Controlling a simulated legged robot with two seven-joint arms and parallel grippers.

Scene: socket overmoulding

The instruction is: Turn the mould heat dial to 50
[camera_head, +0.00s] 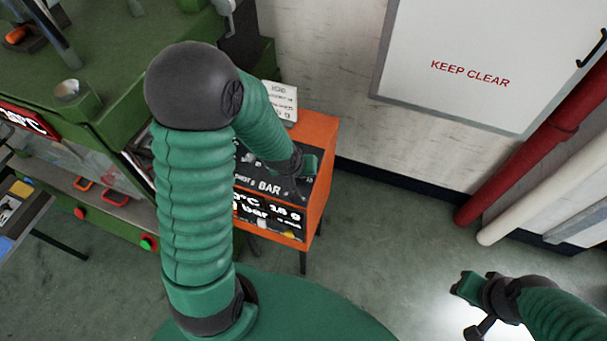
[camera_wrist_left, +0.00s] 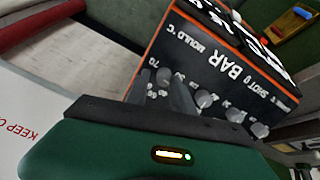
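The mould heat dial is the one by the MOULD °C label on the dark control panel (camera_wrist_left: 222,62) of an orange-edged cabinet (camera_head: 318,150). In the left wrist view, my left gripper (camera_wrist_left: 166,88) has its grey fingers at the panel, beside the 70 mark and the MOULD °C label. The fingers cover most of that dial, so its setting and whether they grip it cannot be told. In the head view, my left gripper (camera_head: 305,168) is at the panel's right side, partly hidden by its wrist. My right gripper (camera_head: 461,284) is far from the panel, its tips apart and empty.
More knobs (camera_wrist_left: 235,114) stand in a row beside my left fingers. A display (camera_head: 270,215) is on the cabinet's front. A green machine bench (camera_head: 110,50) stands at the left. Red (camera_head: 535,145) and white (camera_head: 545,195) pipes run at the right. The floor between is clear.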

